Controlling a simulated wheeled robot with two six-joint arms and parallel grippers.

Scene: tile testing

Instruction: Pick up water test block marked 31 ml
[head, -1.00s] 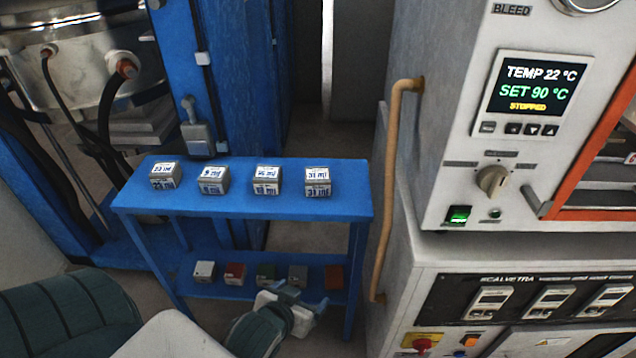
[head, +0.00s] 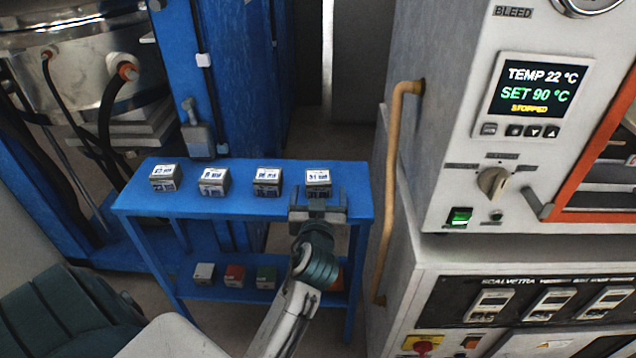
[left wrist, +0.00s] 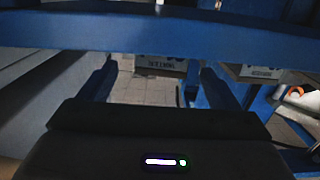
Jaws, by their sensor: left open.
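The block marked 31 ml (head: 318,177) is a small metal-grey cube with a white label on top, rightmost in the row on the blue table in the head view. My left gripper (head: 318,194) is open and empty just in front of it, near the table's front edge. The gripper partly covers the block's front; I cannot tell whether they touch. In the left wrist view, the two fingers stand apart, and a pale labelled face (left wrist: 160,64), only partly visible, shows between and beyond them. My right gripper is not in view.
Three similar blocks, including one at the far left (head: 164,177), stand left on the blue table (head: 225,208). Coloured blocks (head: 234,275) sit on its lower shelf. A tan pipe (head: 388,190) and the oven cabinet (head: 455,130) stand close on the right.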

